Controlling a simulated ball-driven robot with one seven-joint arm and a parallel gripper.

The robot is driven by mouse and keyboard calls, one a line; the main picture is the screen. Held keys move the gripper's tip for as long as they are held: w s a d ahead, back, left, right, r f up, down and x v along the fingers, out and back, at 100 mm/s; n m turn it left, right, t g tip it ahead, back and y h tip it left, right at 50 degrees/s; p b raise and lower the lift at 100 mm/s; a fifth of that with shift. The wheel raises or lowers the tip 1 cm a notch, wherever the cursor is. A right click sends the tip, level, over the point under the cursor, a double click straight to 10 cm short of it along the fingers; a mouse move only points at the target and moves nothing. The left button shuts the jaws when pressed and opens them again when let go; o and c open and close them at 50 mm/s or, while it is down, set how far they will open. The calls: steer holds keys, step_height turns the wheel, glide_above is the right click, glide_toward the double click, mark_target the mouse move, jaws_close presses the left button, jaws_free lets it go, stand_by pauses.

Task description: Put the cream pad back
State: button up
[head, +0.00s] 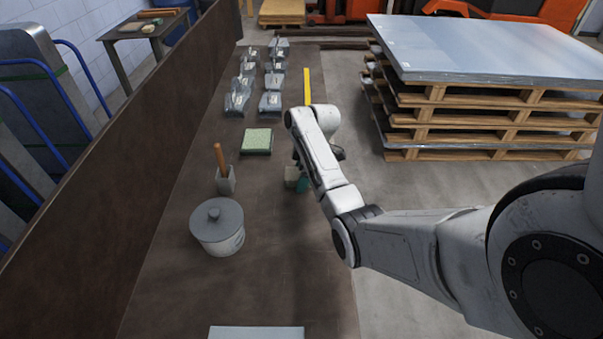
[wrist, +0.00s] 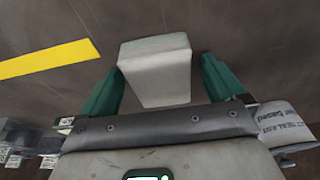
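A cream block (head: 291,173), which I take for the cream pad, shows just beside my gripper over the brown bench in the head view. In the wrist view the pad (wrist: 155,62) is between the two green fingers of my gripper (wrist: 160,78), with its pale top face lit. A narrow dark gap shows along the right finger and a small one along the lower left. The fingers look open around the pad. Whether the pad touches the bench is hard to tell. My arm hides part of the gripper in the head view.
A pale green pad (head: 257,141), a pot with a wooden handle (head: 225,178) and a lidded grey pot (head: 218,226) stand to the left. Several grey metal pieces (head: 270,102) and a yellow strip (head: 307,87) lie farther back. Stacked pallets (head: 480,100) stand right.

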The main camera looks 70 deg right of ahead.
steer(key=shift+r, duration=0.1)
steer(key=v, duration=1.2)
